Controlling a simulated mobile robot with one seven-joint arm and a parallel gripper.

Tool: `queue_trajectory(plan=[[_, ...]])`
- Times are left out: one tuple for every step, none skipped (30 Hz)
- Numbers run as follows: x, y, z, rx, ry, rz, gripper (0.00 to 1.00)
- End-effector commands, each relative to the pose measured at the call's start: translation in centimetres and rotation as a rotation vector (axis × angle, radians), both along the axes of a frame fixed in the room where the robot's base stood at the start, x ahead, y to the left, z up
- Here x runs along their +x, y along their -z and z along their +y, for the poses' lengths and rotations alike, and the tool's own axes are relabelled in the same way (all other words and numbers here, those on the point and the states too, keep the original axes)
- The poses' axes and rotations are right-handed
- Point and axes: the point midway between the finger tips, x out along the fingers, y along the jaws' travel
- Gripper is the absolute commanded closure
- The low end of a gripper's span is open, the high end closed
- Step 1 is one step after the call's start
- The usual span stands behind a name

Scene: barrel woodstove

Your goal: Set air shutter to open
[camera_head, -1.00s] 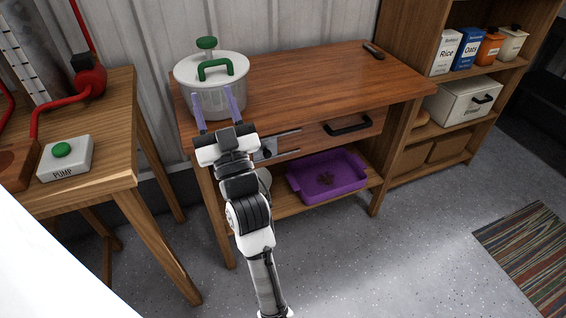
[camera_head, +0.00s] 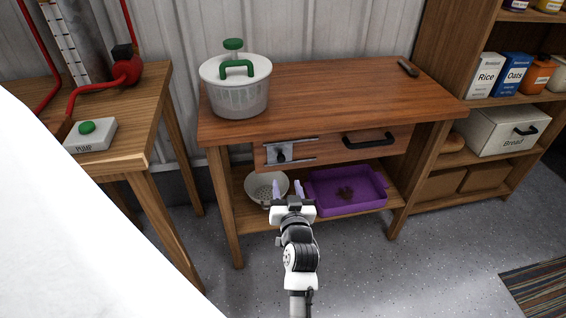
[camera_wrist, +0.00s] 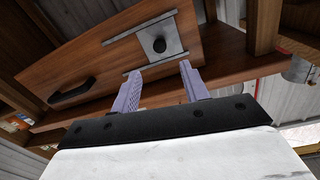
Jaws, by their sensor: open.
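The air shutter appears to be a small grey metal plate with a black knob (camera_head: 281,154) between two thin metal rails on the wooden drawer front. The plate sits at the left end of the rails in the head view. It also shows in the wrist view, its black knob (camera_wrist: 159,45) just beyond my fingertips. My gripper (camera_head: 287,187) is open and empty, with two pale purple fingers. It is in front of and lower than the plate in the head view, apart from it. In the wrist view my gripper (camera_wrist: 161,72) has clear space between its fingers.
A black drawer handle (camera_head: 369,139) is right of the rails. A white colander (camera_head: 262,187) and purple tray (camera_head: 345,190) are on the shelf below. A white spinner with green handle (camera_head: 236,90) stands on the tabletop. A wooden shelf unit is at the right.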

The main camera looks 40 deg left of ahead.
Motion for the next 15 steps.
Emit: queue_trajectory(plan=[[0.8, -0.4, 0.8, -0.001, -0.001, -0.004, 0.55], [1.2, -0.3, 1.2, -0.001, -0.001, -0.004, 0.55], [1.7, -0.4, 1.8, -0.001, -0.002, -0.004, 0.55], [2.1, -0.3, 2.3, -0.001, -0.002, -0.003, 0.55], [2.5, -0.3, 2.7, -0.001, -0.002, -0.003, 0.55], [3.0, -0.4, 3.3, -0.001, -0.003, -0.005, 0.55], [3.4, -0.4, 3.7, 0.0, -0.003, -0.004, 0.55], [3.8, -0.3, 4.1, -0.001, -0.002, -0.004, 0.55], [4.3, -0.3, 4.6, -0.002, -0.002, -0.004, 0.55], [4.7, -0.3, 5.0, 0.0, -0.002, -0.004, 0.55], [5.0, -0.3, 5.3, -0.001, -0.002, -0.003, 0.55], [5.3, -0.3, 5.7, 0.0, -0.002, -0.005, 0.55], [5.6, -0.2, 6.0, 0.0, -0.002, -0.004, 0.55], [5.8, -0.2, 6.3, 0.0, -0.002, -0.004, 0.55], [6.1, -0.2, 6.6, 0.0, -0.002, -0.004, 0.55]])
